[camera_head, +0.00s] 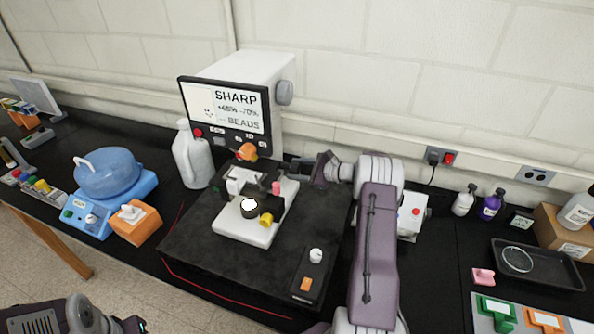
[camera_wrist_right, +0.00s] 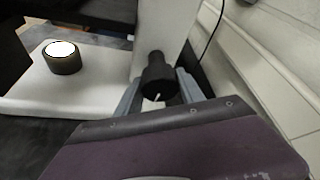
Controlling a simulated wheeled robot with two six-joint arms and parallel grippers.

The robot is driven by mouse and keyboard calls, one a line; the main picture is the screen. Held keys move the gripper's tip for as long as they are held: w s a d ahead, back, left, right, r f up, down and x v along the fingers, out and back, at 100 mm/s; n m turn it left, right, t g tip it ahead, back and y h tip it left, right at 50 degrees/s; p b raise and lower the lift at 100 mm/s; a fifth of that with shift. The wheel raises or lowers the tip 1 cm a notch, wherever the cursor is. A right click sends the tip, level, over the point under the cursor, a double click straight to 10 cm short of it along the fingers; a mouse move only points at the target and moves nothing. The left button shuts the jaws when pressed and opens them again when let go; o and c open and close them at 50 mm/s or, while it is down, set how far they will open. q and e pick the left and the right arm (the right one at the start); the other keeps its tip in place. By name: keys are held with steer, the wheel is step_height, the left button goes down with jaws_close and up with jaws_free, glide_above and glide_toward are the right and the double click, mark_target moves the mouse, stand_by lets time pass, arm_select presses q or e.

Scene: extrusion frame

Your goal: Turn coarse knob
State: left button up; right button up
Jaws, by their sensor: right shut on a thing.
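A white microscope (camera_head: 236,225) with a black round stage part and a yellow knob stands on a dark platform. Its black coarse knob (camera_wrist_right: 157,75) sticks out of the white body in the right wrist view. My right gripper (camera_wrist_right: 159,92) has one grey finger on each side of this knob and is shut on it. In the head view my right gripper (camera_head: 312,171) reaches in from the right at the back of the microscope, and the knob is mostly hidden there. My left gripper is not in view; only part of the left arm shows at the bottom left.
A display box (camera_head: 240,108) reading SHARP stands behind the microscope. A white jug (camera_head: 191,160) is left of it. A small control box (camera_head: 308,275) sits at the platform's front right. Bottles and a black tray (camera_head: 575,275) are at the right.

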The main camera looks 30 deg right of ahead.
steer(key=o, duration=1.3)
steer(key=shift+o, duration=0.2)
steer(key=shift+s+d+b, duration=0.25)
steer(key=shift+s+b, duration=0.05)
steer(key=b+v, duration=0.2)
steer(key=v, duration=0.6)
steer(key=shift+r, duration=0.15)
steer(key=shift+s, duration=0.15)
